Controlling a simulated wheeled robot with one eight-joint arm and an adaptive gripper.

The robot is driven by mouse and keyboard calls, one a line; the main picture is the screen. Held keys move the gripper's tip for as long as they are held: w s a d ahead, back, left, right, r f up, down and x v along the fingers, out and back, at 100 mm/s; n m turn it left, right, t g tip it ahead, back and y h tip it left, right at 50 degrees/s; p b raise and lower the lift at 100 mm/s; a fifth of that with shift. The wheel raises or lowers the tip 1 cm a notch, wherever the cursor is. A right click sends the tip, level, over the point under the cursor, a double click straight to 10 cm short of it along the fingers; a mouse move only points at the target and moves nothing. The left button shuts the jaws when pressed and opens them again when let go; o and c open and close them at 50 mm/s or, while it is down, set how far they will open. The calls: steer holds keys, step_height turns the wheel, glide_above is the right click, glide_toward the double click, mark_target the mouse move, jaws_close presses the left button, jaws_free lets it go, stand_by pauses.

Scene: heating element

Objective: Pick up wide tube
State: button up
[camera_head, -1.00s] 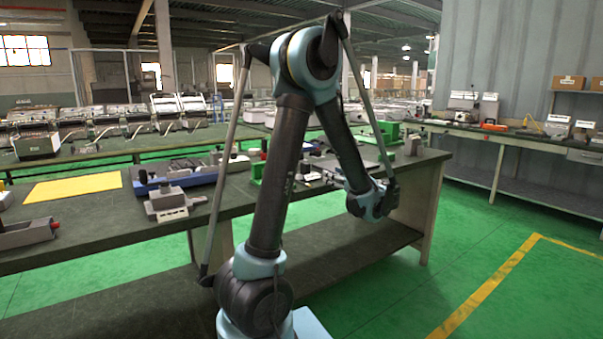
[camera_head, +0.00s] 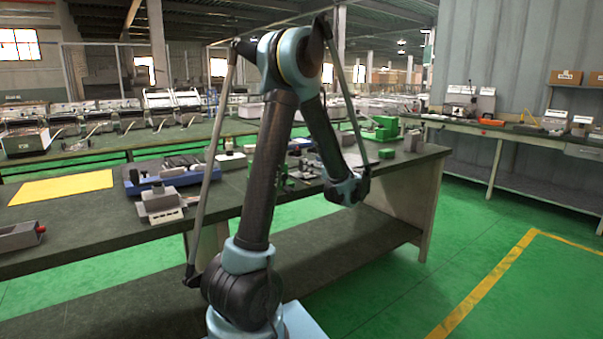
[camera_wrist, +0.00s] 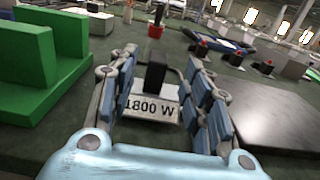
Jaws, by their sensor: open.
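I cannot make out a wide tube for certain in either current view. My gripper (camera_wrist: 160,56) is open in the wrist view, with its two blue-padded fingers apart. Between the fingers, beyond the palm, is a pale block labelled "1800 W" (camera_wrist: 151,106), with a dark upright piece (camera_wrist: 155,77) at its back. I cannot tell whether the fingers touch either. In the head view my wrist (camera_head: 347,190) is over the right part of the dark workbench (camera_head: 95,232); the fingers are too small to read there.
Large green blocks (camera_wrist: 28,70) stand close to the left of my gripper. A dark flat plate (camera_wrist: 270,118) lies to its right. Several small red-topped parts are farther back. A yellow sheet (camera_head: 62,187) and a grey clamp-like device (camera_head: 160,203) are on the bench's left.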

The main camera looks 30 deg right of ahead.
steer(key=shift+w+a+f, duration=0.1)
steer(key=shift+w+a, duration=0.1)
steer(key=shift+w, duration=1.7)
steer(key=shift+w+a+f, duration=0.1)
steer(key=shift+w+a, duration=0.05)
steer(key=shift+w, duration=1.75)
jaws_close()
